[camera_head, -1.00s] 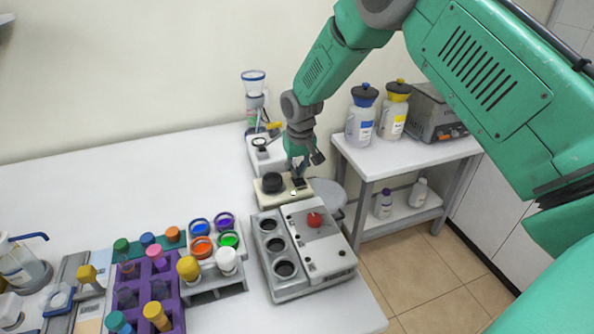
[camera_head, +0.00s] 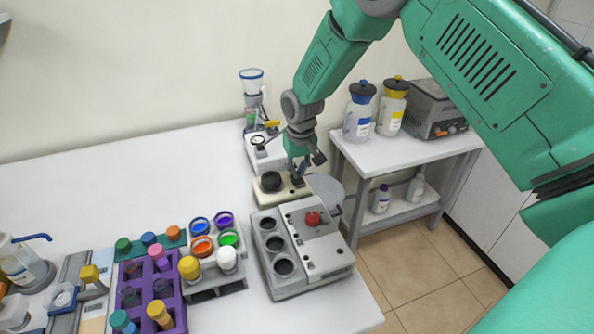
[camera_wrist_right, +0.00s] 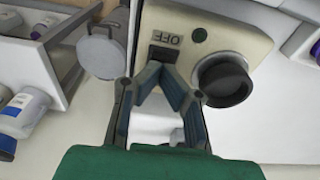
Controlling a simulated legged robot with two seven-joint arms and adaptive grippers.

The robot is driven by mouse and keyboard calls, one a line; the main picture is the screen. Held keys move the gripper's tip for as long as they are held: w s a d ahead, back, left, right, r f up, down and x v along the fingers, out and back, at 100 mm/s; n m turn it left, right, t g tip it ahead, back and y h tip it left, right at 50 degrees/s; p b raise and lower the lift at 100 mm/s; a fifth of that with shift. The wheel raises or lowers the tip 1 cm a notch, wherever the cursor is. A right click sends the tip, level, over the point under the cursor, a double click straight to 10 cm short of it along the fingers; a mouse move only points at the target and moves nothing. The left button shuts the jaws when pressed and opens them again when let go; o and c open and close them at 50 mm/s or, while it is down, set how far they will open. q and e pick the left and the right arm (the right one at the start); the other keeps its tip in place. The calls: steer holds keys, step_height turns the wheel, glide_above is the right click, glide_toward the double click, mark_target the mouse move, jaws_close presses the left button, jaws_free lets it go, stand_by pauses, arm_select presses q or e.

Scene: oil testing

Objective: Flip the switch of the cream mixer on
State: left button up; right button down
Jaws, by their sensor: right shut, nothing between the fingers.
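The cream mixer (camera_head: 266,192) stands near the right edge of the white table, with a round black top at its left. In the right wrist view the cream mixer (camera_wrist_right: 250,42) shows a dark switch (camera_wrist_right: 163,53) beside an "OFF" label and a black round part (camera_wrist_right: 224,80). My right gripper (camera_head: 296,182) is over the mixer's right part. In the right wrist view its fingers (camera_wrist_right: 162,72) are shut and empty, tips meeting close to the switch; I cannot tell whether they touch it. My left gripper is not in view.
A grey device with a red knob (camera_head: 313,218) stands just in front of the mixer. A device with a glass column (camera_head: 252,88) stands behind. A side table (camera_head: 385,150) with bottles is to the right. Racks of colored caps (camera_head: 165,290) fill the front left.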

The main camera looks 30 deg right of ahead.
mark_target(298, 179)
step_height(298, 179, up, 5)
steer(key=shift+s+f+p, duration=0.1)
steer(key=shift+p, duration=1.1)
step_height(298, 179, up, 8)
steer(key=s+b, duration=0.1)
steer(key=shift+s+a+r, duration=0.15)
steer(key=shift+a+r, duration=0.05)
steer(key=w+b, duration=0.1)
steer(key=b, duration=0.2)
steer(key=shift+w+d, duration=0.15)
steer(key=shift+w, duration=0.05)
steer(key=shift+f, duration=0.1)
